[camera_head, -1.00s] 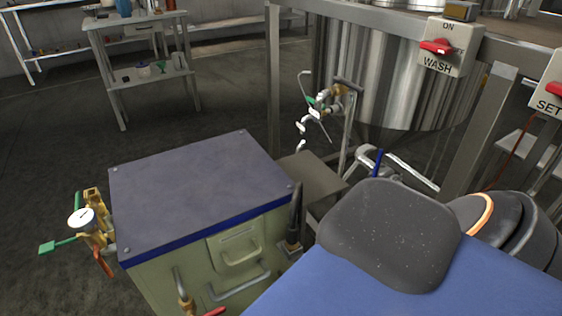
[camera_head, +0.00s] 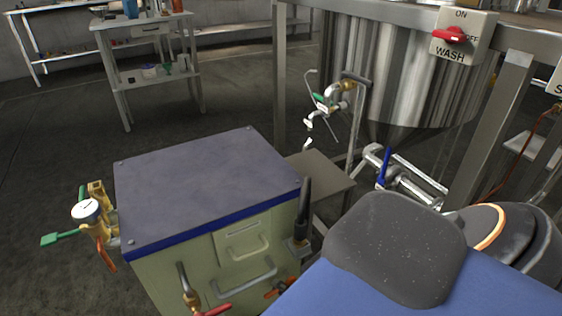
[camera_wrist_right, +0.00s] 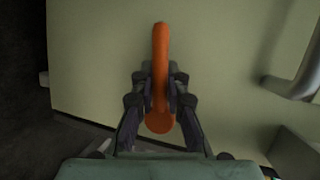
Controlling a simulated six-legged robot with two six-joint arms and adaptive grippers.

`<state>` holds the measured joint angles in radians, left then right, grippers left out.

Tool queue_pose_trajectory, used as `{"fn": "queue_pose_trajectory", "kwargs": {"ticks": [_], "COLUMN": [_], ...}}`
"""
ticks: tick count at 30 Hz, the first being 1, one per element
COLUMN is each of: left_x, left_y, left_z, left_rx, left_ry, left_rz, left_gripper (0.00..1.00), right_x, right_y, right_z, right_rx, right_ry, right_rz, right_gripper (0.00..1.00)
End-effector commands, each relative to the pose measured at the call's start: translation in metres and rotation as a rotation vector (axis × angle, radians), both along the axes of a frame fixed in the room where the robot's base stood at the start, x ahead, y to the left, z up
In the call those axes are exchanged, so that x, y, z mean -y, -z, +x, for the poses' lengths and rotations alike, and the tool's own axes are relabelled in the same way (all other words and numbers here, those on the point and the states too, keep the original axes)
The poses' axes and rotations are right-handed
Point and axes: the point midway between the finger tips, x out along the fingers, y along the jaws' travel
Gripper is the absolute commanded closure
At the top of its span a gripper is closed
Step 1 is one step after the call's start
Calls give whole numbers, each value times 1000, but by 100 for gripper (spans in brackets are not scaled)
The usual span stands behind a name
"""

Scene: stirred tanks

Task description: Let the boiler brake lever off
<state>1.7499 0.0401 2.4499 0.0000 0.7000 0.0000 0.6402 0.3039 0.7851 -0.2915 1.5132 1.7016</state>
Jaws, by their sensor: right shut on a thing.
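The boiler (camera_head: 205,190) is a pale green cabinet with a dark blue-grey top, at the lower middle of the head view. A black-gripped lever (camera_head: 303,205) stands upright at its right front corner. In the right wrist view my right gripper (camera_wrist_right: 160,95) is shut on an orange lever (camera_wrist_right: 161,50), with a finger on each side. The lever's rounded end points up the picture, against the pale green panel (camera_wrist_right: 95,55). I cannot tell which lever of the head view this is. My left gripper is in neither view.
A gauge (camera_head: 86,210) and valves with green and orange handles stick out at the boiler's left. A grey bar handle (camera_wrist_right: 296,65) is right of the held lever. A steel tank (camera_head: 395,75) on a frame stands behind. Open floor lies at left.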

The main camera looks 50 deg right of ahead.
Motion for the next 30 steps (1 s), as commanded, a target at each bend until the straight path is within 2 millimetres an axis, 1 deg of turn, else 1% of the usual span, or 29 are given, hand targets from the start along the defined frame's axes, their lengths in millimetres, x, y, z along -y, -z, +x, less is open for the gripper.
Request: {"fn": "queue_pose_trajectory", "kwargs": {"ticks": [1,6,12,27,28,30], "left_x": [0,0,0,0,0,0], "left_y": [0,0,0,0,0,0], "left_z": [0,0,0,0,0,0], "left_rx": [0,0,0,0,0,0], "left_ry": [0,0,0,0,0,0], "left_rz": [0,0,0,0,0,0], "left_gripper": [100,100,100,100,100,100], "right_x": [0,0,-1,0,0,0], "right_y": [-4,-7,-9,-10,-10,-10], "right_z": [4,4,4,4,4,4], "right_rx": [19,41,57,62,62,62], "right_ry": [-2,-2,-1,0,0,1], "right_rz": [24,99,148,164,164,163], "right_gripper": [100,100,100,100,85,79]}}
